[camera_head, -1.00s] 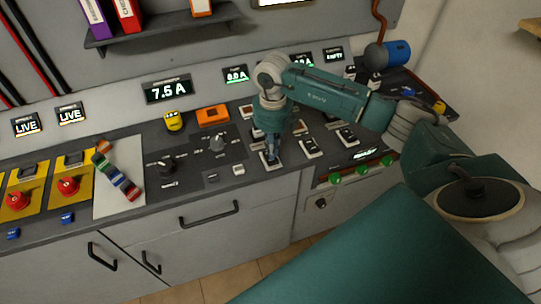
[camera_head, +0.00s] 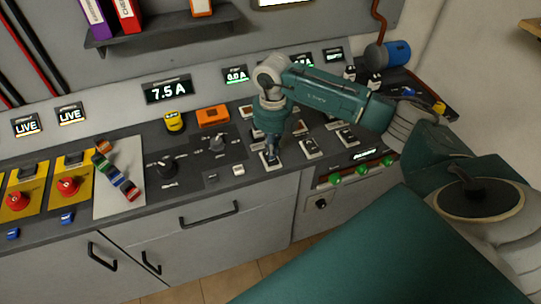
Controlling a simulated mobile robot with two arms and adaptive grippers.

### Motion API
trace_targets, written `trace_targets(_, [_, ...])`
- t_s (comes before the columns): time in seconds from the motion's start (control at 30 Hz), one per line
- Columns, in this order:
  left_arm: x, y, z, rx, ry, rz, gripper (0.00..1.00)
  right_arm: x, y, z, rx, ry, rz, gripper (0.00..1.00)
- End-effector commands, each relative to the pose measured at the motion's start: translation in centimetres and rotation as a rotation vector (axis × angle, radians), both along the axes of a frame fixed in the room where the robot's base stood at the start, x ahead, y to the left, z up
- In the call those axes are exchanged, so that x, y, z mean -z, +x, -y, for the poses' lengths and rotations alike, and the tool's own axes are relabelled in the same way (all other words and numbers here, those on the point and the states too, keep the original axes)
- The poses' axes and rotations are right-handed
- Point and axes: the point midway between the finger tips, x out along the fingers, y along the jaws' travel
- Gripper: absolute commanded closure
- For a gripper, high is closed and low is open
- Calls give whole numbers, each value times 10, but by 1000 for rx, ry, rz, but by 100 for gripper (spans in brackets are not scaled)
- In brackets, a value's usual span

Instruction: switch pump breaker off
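Several small breaker switches with white plates stand in rows on the dark counter panel. My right gripper (camera_head: 271,151) points straight down at the front-left breaker (camera_head: 270,161), with its fingertips at or just above the switch. The fingers are small and dark here, and I cannot tell whether they are open or shut. Other breakers are to the right, one at the front middle (camera_head: 311,148) and one further right (camera_head: 346,137). Labels are too small to read, so I cannot tell which one is the pump breaker. My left gripper is not in view.
Left of the breakers are a rotary knob (camera_head: 217,143), a second knob (camera_head: 167,166) and red emergency buttons (camera_head: 69,187) on yellow plates. Green indicators (camera_head: 361,170) line the right front edge.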

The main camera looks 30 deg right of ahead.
Motion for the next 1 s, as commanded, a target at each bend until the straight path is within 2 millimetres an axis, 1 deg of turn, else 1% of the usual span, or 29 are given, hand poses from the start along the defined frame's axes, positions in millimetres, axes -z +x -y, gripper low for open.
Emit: trace_targets(1.0, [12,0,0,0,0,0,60,15,0,0,0,0,0,100])
